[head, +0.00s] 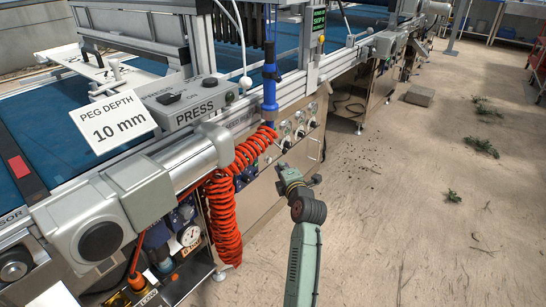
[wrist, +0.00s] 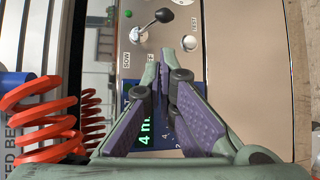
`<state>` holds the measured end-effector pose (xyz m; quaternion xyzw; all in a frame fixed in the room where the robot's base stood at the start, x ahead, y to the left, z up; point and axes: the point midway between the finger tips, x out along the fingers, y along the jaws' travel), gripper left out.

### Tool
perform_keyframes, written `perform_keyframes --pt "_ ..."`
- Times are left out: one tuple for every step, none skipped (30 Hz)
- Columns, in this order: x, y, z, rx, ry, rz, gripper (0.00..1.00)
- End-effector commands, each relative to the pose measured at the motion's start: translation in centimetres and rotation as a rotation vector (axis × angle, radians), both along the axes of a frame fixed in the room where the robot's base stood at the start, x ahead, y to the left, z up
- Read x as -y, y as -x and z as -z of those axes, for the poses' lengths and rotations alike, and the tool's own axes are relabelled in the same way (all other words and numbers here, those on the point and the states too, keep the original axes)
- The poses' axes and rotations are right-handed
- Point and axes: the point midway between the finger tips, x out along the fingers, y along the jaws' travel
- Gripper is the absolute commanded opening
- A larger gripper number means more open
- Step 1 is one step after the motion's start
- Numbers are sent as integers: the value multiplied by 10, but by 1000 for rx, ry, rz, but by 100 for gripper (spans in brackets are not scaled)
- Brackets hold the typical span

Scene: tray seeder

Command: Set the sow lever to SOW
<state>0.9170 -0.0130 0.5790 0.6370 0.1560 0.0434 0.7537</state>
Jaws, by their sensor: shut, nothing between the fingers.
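The sow lever (wrist: 163,15) shows at the top of the wrist view, with a black knob on a short shaft from a silver pivot. Its knob leans up and right in the picture. The SOW label (wrist: 127,60) is below the pivot, with a second label to its right, partly hidden by my gripper. My gripper (wrist: 171,72) is shut and empty in front of the panel, below the lever in the picture and apart from it. In the head view my gripper (head: 283,169) is beside the control panel (head: 270,182); the lever is too small to identify there.
A silver button (wrist: 189,43) near a TEST label is just beyond my fingertips. A lit display (wrist: 145,130) is partly behind my fingers. A coiled red hose (head: 222,215) hangs left of my gripper. The floor (head: 400,210) right of the machine is mostly clear.

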Motion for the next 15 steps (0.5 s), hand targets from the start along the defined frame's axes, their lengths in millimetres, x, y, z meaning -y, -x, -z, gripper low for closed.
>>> perform_keyframes --pt "0 0 0 0 0 0 0" --pt "0 0 0 0 0 0 0" --pt "0 0 0 -1 0 0 0" --pt "0 -1 0 -1 0 0 0" --pt "0 -1 0 -1 0 0 0" --pt "-1 -3 0 0 0 -1 0" --pt "-2 -5 0 0 0 -1 0" --pt "-2 -8 0 0 0 -1 0" --pt "-4 -13 1 0 0 -1 0" --pt "-5 -17 2 0 0 -1 0" --pt "-6 -22 3 -1 0 -2 0" --pt "-9 -29 4 -1 0 -2 0" --pt "-11 -34 5 -1 0 -2 0" --pt "-12 -40 6 -1 0 -2 0" --pt "-14 -47 7 -1 1 -2 0"
